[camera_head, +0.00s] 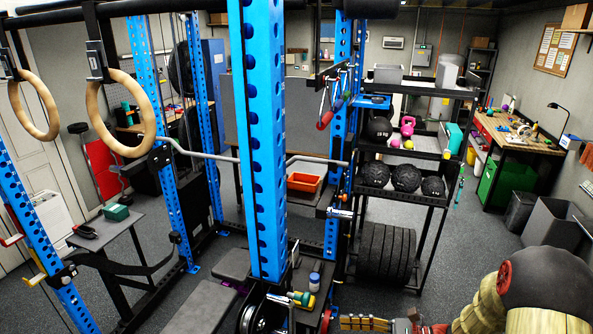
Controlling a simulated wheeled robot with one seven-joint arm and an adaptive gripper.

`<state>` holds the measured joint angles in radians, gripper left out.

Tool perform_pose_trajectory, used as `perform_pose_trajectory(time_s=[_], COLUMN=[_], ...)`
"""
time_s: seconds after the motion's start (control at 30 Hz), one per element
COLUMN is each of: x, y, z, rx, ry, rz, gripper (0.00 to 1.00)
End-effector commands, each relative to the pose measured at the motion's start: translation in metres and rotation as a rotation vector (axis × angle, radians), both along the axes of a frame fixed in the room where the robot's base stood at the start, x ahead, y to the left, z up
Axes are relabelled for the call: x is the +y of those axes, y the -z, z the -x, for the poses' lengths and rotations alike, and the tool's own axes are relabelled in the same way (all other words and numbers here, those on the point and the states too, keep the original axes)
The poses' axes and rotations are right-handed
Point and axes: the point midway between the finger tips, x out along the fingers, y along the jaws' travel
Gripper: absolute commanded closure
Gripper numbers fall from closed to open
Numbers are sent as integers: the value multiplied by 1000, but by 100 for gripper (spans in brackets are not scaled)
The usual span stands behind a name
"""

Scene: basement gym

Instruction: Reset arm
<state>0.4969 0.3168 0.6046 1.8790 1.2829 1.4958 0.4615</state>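A thick rounded part in black and wood tones (545,290) fills the bottom right corner and looks like part of my own arm. Smaller pieces in red and tan run left from it along the bottom edge and are cut off by the frame. I cannot make out gripper fingers anywhere. No held object shows.
A blue rack post (262,150) stands close in front, with wooden rings (124,113) hanging to its left. A black shelf (405,188) holds balls above tires (386,252). A workbench (520,140) stands at right. Floor (465,235) between shelf and bench is clear.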

Motion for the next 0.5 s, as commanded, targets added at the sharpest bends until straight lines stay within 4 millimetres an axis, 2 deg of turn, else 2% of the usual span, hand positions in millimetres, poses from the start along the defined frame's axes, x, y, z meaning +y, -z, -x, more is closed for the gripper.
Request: perform_pose_trajectory(time_s=[0.07, 0.3, 0.5], x=[3, -4, -29], y=[14, 37, 46], z=[27, 102, 147], rx=[-30, -244, -496], ry=[-87, -436, -765], rz=[96, 446, 759], gripper=[51, 51, 51])
